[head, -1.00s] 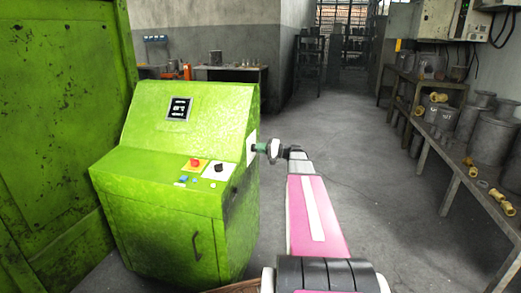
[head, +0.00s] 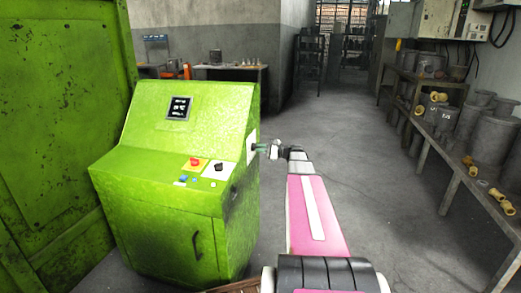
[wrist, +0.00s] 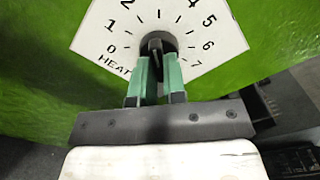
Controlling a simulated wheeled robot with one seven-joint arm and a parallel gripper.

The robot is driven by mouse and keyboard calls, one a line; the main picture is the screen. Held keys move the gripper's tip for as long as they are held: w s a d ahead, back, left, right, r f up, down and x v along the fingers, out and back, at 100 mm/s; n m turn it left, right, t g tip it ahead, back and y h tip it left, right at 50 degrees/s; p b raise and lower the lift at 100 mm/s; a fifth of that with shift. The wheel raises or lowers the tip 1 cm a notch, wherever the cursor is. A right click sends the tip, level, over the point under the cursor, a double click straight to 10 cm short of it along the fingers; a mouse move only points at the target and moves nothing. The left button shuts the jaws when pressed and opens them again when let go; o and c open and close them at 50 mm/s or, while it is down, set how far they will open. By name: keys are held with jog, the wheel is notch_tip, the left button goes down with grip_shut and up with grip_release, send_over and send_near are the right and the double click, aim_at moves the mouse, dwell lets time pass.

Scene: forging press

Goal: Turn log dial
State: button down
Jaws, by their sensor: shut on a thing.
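A white dial plate (wrist: 183,22) fills the top of the wrist view, with black numbers around its edge and the letters HEAT at lower left; the rest of the label is hidden. A dark round knob (wrist: 156,37) sits at its centre. My gripper (wrist: 157,60) is shut on this knob with its two green fingers. Its exact pointer setting is hard to tell. In the head view the plate (head: 250,154) is on the right side of the green console (head: 150,222), and my gripper (head: 260,147) reaches it from the right.
The console's sloped front has a small dark display (head: 179,108), a red button (head: 194,161) and a black knob (head: 219,167). A large green machine wall (head: 62,130) stands at left. A bench with metal pots (head: 490,140) runs along the right. The floor between is clear.

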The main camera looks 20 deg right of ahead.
jog(key=shift+f+m, duration=0.1)
jog(key=shift+m, duration=0.8)
jog(key=c, duration=1.2)
grip_release()
jog(key=shift+d, duration=0.1)
jog(key=v, duration=1)
jog(key=shift+s+d, duration=0.25)
jog(key=shift+s, duration=0.05)
jog(key=shift+d, duration=0.1)
